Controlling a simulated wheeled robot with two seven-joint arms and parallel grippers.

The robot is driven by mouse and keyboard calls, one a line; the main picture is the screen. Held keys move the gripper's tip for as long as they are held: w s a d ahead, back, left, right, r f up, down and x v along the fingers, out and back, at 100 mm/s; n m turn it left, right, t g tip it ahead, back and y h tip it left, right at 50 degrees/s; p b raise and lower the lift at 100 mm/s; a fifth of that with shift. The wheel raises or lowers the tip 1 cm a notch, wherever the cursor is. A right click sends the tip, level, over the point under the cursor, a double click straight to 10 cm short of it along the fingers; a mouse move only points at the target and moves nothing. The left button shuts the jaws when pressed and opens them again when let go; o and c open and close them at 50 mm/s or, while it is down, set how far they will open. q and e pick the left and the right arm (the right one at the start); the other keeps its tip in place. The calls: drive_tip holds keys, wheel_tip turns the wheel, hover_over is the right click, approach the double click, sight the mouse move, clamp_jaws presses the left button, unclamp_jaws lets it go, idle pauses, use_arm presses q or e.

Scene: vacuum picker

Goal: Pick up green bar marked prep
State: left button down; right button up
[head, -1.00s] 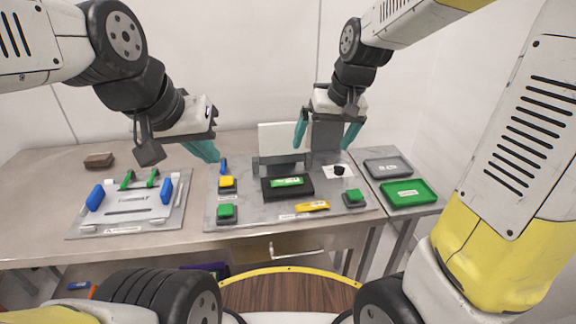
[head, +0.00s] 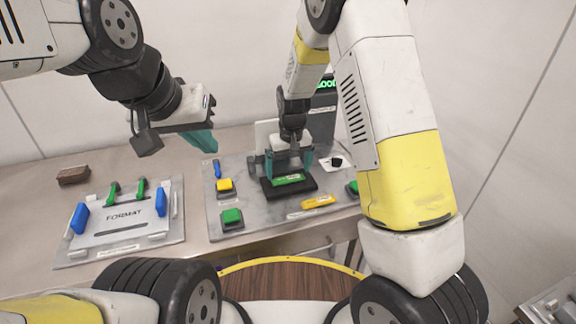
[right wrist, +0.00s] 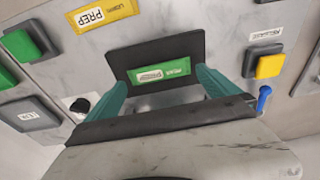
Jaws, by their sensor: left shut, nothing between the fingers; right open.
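A green bar (head: 289,179) lies on a black pad (head: 309,184) in the middle of the grey marble board. In the right wrist view the green bar (right wrist: 163,74) has a pale label whose print I cannot read for sure. My right gripper (head: 288,165) is open just above the pad, with one teal finger toward each end of the bar. A yellow bar (head: 318,201) lies in front of the pad; in the right wrist view the yellow bar (right wrist: 102,13) has a label reading PREP. My left gripper (head: 205,141) is shut and empty, raised above the table at the left.
A green button (head: 232,216), a yellow button (head: 225,185) and a blue lever (head: 217,169) stand left of the pad. Another green button (head: 352,187) is partly hidden by my right arm. A FORMAT plate (head: 122,217) and a brown block (head: 73,175) are at left.

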sight(288, 178)
drive_tip(key=shift+w+f, duration=0.15)
drive_tip(key=shift+f, duration=0.6)
drive_tip(key=shift+w+f, duration=0.15)
drive_tip(key=shift+f, duration=0.6)
drive_tip(key=c, duration=1.3)
drive_tip(key=shift+r, duration=0.1)
